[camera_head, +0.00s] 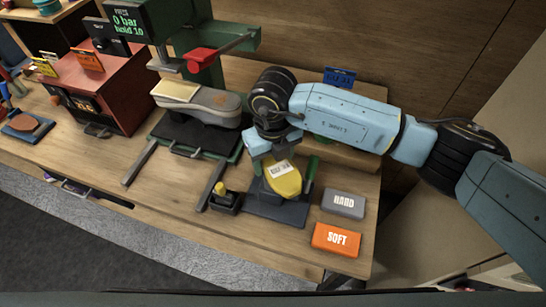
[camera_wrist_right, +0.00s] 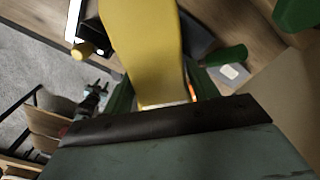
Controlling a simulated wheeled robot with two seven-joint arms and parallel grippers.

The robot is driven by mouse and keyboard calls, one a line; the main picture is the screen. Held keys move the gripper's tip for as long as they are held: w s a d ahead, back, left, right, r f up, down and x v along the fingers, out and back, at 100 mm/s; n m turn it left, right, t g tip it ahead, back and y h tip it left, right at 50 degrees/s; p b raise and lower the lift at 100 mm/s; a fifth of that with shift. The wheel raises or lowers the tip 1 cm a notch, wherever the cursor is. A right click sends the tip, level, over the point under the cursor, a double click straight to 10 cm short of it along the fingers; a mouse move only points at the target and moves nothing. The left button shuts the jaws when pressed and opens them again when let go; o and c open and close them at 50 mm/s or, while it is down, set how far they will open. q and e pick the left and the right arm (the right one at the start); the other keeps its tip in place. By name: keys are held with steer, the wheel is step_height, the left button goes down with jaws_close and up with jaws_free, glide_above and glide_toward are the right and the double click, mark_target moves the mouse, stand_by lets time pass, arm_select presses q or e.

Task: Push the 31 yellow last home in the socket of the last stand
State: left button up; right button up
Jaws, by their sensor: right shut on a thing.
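My right gripper (camera_head: 271,158) is shut on the end of the last towards the wall. My left gripper is not in view.
A grey HARD block (camera_head: 343,204) and an orange SOFT block (camera_head: 336,240) lie right of the stand. A small black holder with a yellow top (camera_head: 224,199) is close on its left. Further left are a green press with a shoe (camera_head: 197,103) and a red box (camera_head: 98,88).

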steer(key=shift+f+b, duration=0.95)
steer(key=shift+f, duration=0.15)
steer(key=o, duration=1.3)
steer(key=shift+o, duration=0.2)
steer(key=shift+f, duration=0.1)
step_height(320, 180, up, 14)
steer(key=shift+f+b, duration=0.25)
steer(key=shift+b, duration=0.35)
